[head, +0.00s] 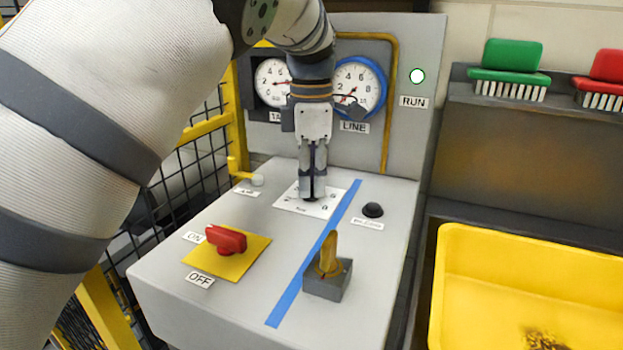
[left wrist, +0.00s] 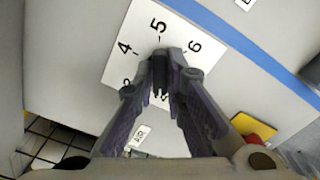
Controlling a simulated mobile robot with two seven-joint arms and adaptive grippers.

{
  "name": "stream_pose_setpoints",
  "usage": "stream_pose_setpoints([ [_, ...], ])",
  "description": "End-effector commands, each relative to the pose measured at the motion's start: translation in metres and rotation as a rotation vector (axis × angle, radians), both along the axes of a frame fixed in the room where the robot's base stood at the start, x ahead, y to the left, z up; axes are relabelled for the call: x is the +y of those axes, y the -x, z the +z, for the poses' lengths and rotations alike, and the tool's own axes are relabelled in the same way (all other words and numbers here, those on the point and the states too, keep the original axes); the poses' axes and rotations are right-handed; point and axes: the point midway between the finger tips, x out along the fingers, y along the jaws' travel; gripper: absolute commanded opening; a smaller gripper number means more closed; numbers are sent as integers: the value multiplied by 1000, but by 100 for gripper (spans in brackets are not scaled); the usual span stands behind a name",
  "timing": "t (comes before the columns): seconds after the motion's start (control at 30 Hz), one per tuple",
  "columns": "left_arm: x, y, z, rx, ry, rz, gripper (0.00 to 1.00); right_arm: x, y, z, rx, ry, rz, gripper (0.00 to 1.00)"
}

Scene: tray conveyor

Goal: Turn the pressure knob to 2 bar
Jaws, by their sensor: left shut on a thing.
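The pressure knob is a small dark piece (left wrist: 160,93) between my fingertips, mostly hidden by them. Its white scale plate (head: 334,205) lies on the grey console top; 4, 5 and 6 show on the plate in the left wrist view (left wrist: 131,66). My left gripper (head: 312,196) points down over the plate and is shut on the knob. Which number the knob points to is hidden. The LINE gauge (head: 372,84), blue-rimmed, is partly covered by my gripper, and its reading is unclear. My right gripper is not in view.
A red switch (head: 226,239) on a yellow plate, a black button (head: 373,210) and a brass-coloured key-like handle (head: 328,256) stand on the console. A yellow tray (head: 480,245) is at right.

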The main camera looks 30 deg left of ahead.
Motion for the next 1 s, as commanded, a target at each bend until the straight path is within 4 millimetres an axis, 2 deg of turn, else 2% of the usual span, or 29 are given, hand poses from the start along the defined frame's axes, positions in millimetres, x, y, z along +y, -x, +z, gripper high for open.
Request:
stream_pose_setpoints([
  [0.6, 1, 0, 1, -3, -2, 36, 0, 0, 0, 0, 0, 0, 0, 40],
  [0.63, 1, 0, 1, -3, -2, 35, 18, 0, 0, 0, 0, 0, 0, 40],
  [0.7, 1, 0, 1, -3, -2, 35, 32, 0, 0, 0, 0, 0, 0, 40],
  [1.0, 0, 0, 2, -2, -1, 34, 32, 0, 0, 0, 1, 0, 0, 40],
])
